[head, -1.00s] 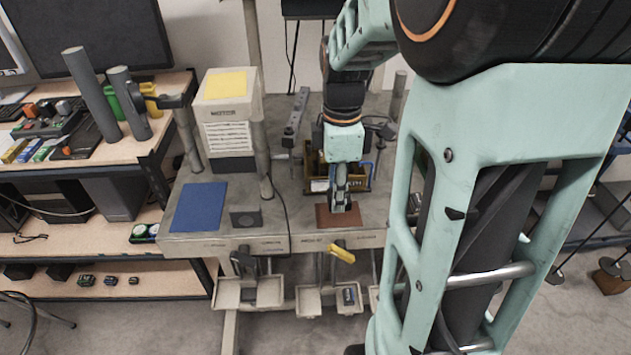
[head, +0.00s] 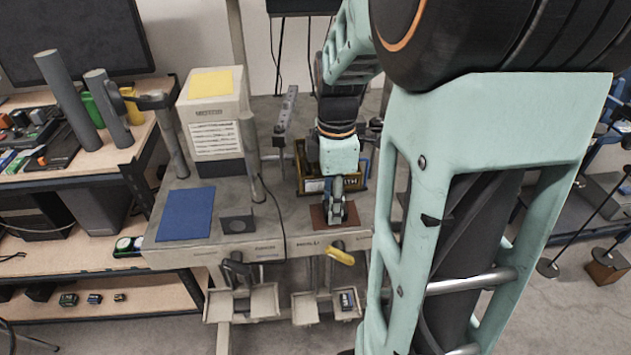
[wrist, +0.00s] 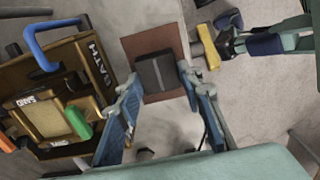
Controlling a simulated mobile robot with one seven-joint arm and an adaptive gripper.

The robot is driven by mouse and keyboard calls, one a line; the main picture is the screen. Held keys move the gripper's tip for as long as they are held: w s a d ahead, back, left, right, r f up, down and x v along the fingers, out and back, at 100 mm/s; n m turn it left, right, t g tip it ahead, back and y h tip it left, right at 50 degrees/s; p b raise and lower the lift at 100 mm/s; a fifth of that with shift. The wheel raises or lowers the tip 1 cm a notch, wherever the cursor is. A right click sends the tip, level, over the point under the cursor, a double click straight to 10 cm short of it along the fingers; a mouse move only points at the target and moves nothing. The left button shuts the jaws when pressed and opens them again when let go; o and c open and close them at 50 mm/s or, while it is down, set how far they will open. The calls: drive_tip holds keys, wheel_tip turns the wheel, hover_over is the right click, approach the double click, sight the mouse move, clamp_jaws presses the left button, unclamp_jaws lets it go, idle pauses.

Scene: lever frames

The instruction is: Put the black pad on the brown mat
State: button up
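The black pad (wrist: 157,72) is a flat dark square with a lighter stripe. The mat also shows in the head view (head: 319,215) near the bench's front edge. My gripper (wrist: 159,77) points down at the mat, with its blue-grey fingertips at opposite sides of the pad. It appears shut on the pad. In the head view my gripper (head: 338,217) hides most of the pad. I cannot tell whether the pad's underside touches the mat.
A black and yellow box (wrist: 52,100) with a blue handle stands beside the mat. A yellow handle (head: 341,257) sticks out below the bench edge. Trays hang below the bench.

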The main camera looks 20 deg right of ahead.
drive_tip(key=shift+o, duration=0.3)
drive_tip(key=shift+r, duration=0.1)
wheel_tip(320, 180, up, 12)
drive_tip(key=p, duration=0.1)
idle(0.3)
drive_tip(key=shift+r, duration=0.1)
